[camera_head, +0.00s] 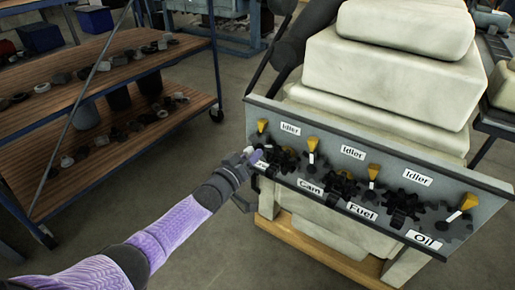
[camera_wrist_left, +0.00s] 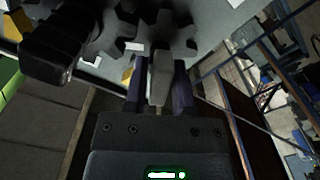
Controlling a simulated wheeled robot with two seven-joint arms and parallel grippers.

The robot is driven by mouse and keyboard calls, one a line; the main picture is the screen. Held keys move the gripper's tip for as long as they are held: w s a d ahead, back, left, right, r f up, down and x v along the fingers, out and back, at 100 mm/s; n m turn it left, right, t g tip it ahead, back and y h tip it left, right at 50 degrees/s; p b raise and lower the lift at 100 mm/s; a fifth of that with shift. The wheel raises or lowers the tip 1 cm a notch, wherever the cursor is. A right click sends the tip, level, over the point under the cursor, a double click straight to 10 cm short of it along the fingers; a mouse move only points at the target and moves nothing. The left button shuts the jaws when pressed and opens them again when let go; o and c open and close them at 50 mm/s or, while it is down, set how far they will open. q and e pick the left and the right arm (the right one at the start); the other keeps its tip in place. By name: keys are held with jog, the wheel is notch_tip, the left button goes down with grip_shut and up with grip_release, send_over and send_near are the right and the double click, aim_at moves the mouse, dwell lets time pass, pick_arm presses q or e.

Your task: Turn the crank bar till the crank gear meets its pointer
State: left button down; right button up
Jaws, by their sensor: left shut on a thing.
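My left gripper (camera_head: 252,157) is at the left end of the gear panel. In the left wrist view its fingers (camera_wrist_left: 160,85) are shut on a pale grey bar, the crank bar (camera_wrist_left: 160,72), in front of a dark toothed gear (camera_wrist_left: 122,28). In the head view, dark gears (camera_head: 283,160) start just right of the gripper. A yellow pointer (camera_head: 262,126) stands above the gripper at the panel's left end. The label beside the gripper is mostly hidden, so I cannot read it. I cannot tell whether a crank gear mark meets its pointer. My right gripper is not in view.
The grey panel (camera_head: 480,192) carries more gears, yellow pointers (camera_head: 373,173) and labels Cam, Fuel, Oil and Idler. A pale engine block (camera_head: 385,80) stands behind it. A wooden shelf cart (camera_head: 110,82) with small parts stands left. Floor between them is clear.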

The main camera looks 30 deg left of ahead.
pick_arm(q)
jog(key=n, duration=0.3)
jog(key=shift+f, duration=0.1)
jog(key=shift+n, duration=0.3)
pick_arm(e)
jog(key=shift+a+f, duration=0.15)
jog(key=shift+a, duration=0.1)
pick_arm(q)
jog(key=shift+c, duration=0.6)
grip_release()
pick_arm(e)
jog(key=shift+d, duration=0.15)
